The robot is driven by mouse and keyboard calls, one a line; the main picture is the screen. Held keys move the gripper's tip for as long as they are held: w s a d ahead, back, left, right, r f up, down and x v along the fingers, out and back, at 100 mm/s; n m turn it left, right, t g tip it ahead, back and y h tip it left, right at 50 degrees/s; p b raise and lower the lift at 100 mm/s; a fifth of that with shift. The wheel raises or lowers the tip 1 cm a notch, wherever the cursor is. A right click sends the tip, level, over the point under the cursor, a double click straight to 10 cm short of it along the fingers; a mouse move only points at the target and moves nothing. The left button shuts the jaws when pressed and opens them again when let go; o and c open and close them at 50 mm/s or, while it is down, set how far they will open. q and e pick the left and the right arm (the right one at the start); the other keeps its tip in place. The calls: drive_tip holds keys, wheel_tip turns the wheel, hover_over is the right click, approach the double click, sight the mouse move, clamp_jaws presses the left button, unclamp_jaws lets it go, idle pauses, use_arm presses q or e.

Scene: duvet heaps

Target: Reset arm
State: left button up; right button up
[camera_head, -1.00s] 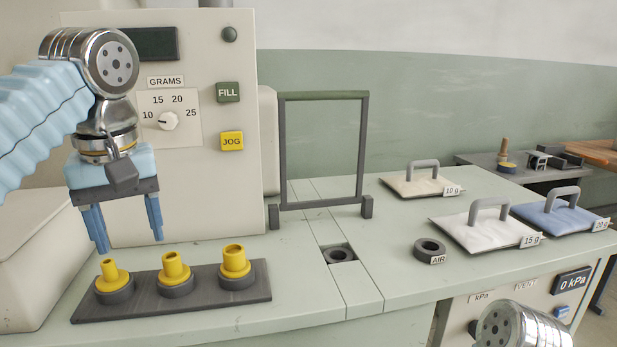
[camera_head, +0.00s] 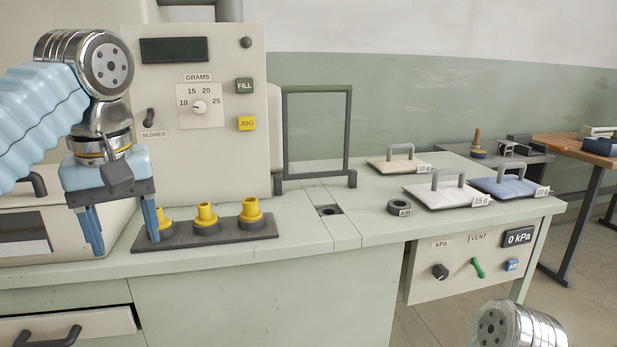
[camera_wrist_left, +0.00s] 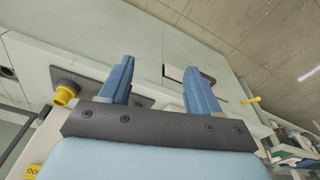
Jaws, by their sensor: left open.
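My left gripper (camera_head: 122,236) hangs with its blue fingers pointing down, apart and empty, at the left of the head view. It appears in front of the left end of the dark nozzle rack (camera_head: 140,245), and one finger partly covers the leftmost yellow nozzle (camera_head: 165,224). In the left wrist view its two fingers (camera_wrist_left: 158,85) are spread with nothing between them. Of my right arm only a metal joint shows at the bottom right of the head view; its gripper is out of view.
The filling machine (camera_head: 150,90) stands behind the rack. Handled pads lie at right, including the 15 g pad (camera_head: 447,197). A drawer (camera_head: 60,330) protrudes at lower left.

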use_arm(q)
drive_tip(key=w+d+f+m, duration=0.1)
drive_tip(key=w+d+f, duration=0.1)
drive_tip(key=w+f, duration=0.3)
drive_tip(key=w+d+f+m+h, duration=0.1)
drive_tip(key=w+d+f, duration=0.2)
drive_tip(key=f, duration=0.5)
drive_tip(key=w+d+f+m, duration=0.1)
drive_tip(key=w+d+f, duration=0.1)
drive_tip(key=w+f, duration=0.3)
drive_tip(key=d+f+m+g+h, duration=0.1)
drive_tip(key=d+f, duration=0.1)
drive_tip(key=f, duration=0.9)
drive_tip(key=d+f+m+h, duration=0.1)
drive_tip(key=d+f, duration=0.2)
drive_tip(key=f, duration=0.8)
drive_tip(key=s+d+f+h, duration=0.1)
drive_tip(key=s+f, duration=0.4)
drive_tip(key=f, duration=0.4)
drive_tip(key=s+d+f+h, duration=0.1)
drive_tip(key=s+d+f, duration=0.1)
drive_tip(key=s+f, duration=0.5)
drive_tip(key=s+a+f, duration=0.1)
drive_tip(key=s+f, duration=0.7)
drive_tip(key=s, duration=0.1)
drive_tip(key=shift+a+f+n, duration=0.3)
